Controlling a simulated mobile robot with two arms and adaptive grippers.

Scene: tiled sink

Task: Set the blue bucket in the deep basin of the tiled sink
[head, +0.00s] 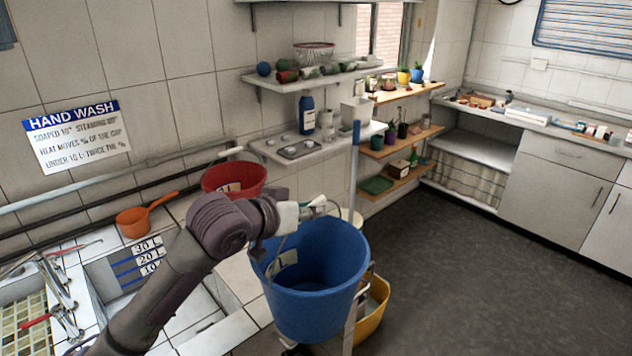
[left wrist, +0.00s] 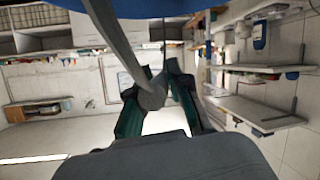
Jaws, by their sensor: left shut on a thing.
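The blue bucket (head: 318,290) hangs upright in the middle of the head view, to the right of the sink and partly in front of a yellow bucket. My left gripper (head: 312,208) is above its rim, shut on the bucket's handle. In the left wrist view the gripper (left wrist: 158,92) closes around a grey handle bar (left wrist: 117,45), and a strip of the blue bucket (left wrist: 215,12) shows at the top. The tiled sink's deep basin (head: 125,268), with litre marks on its wall, is at the left; my left arm hides part of it. My right gripper is not in view.
A red tub (head: 234,178) and an orange ladle (head: 140,218) sit on the ledge behind the basin. Taps (head: 62,300) stand at the far left. A blue-topped pole (head: 353,170) rises behind the bucket, near the yellow bucket (head: 374,310). Open floor lies right.

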